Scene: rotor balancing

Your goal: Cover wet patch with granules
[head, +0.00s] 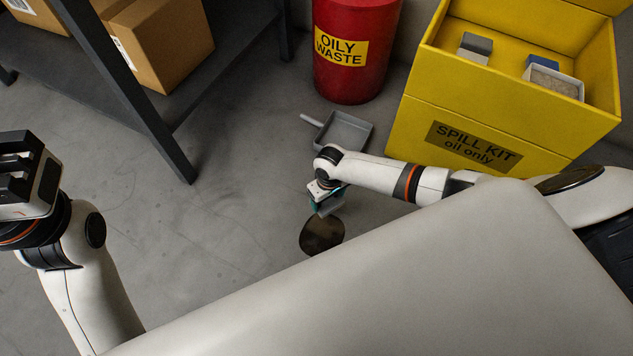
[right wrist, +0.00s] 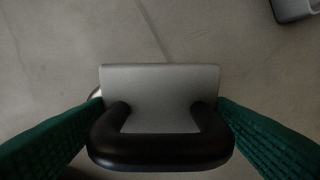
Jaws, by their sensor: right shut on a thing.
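The wet patch (head: 322,236) is a dark, brownish round spot on the grey floor. My right gripper (head: 326,195) is low over the floor at the patch's far edge. It is shut on a grey scoop-like tool with a black loop handle (right wrist: 160,152); the tool's grey body (right wrist: 160,88) shows between the green fingers in the right wrist view. Whether the tool holds anything is hidden. A tray of pale granules (head: 556,82) stands inside the yellow spill kit box (head: 490,115). My left gripper (head: 18,175) is raised at the left, its jaw opening unclear.
A grey dustpan (head: 347,131) lies on the floor beyond my right gripper. A red oily waste bin (head: 352,85) stands behind it. A dark shelf (head: 125,85) with cardboard boxes (head: 160,45) is at upper left. The floor left of the patch is clear.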

